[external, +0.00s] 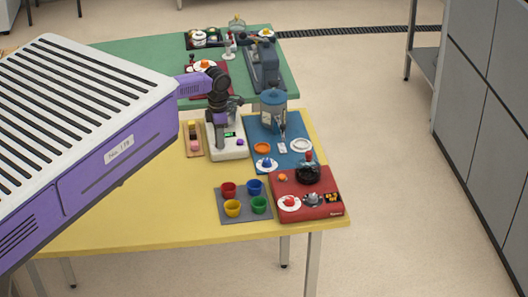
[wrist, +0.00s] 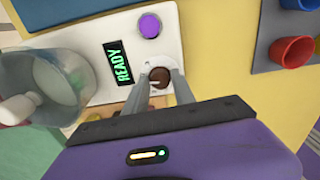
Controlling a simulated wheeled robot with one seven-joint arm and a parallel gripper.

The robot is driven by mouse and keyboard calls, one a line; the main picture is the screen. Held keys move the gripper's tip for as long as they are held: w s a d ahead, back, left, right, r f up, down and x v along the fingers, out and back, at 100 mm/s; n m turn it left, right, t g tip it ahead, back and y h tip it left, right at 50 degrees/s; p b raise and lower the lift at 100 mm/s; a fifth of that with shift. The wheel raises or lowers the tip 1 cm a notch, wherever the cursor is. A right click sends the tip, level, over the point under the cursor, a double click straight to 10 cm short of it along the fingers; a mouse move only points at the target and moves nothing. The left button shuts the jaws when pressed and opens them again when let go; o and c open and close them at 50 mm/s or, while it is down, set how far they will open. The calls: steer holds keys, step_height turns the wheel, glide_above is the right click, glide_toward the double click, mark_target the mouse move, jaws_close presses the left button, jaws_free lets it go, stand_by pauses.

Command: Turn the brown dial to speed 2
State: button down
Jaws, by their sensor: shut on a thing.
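In the wrist view, the brown dial (wrist: 159,77) sits on a pale round plate on the white machine (wrist: 106,18). My gripper (wrist: 161,80) has its two grey fingers around the dial, one on each side, shut on it. Beside it is a dark display (wrist: 118,62) with green letters reading READY, and a purple button (wrist: 149,26). Speed marks by the dial are too small to read. In the external view, the white machine (external: 238,152) stands on the yellow table, and my arm hides the dial.
A clear container (wrist: 52,88) is close at the left in the wrist view. A grey mat (external: 243,218) with several coloured cups lies in front of the machine. A blue mat (external: 283,157) and a red board (external: 328,211) lie to its right. The yellow table's left part (external: 130,215) is bare.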

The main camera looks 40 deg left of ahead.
steer(key=shift+m, duration=1.6)
steer(key=c, duration=1.1)
jaws_free()
steer(key=shift+o, duration=0.2)
steer(key=shift+r+b, duration=0.45)
steer(key=shift+r, duration=3.5)
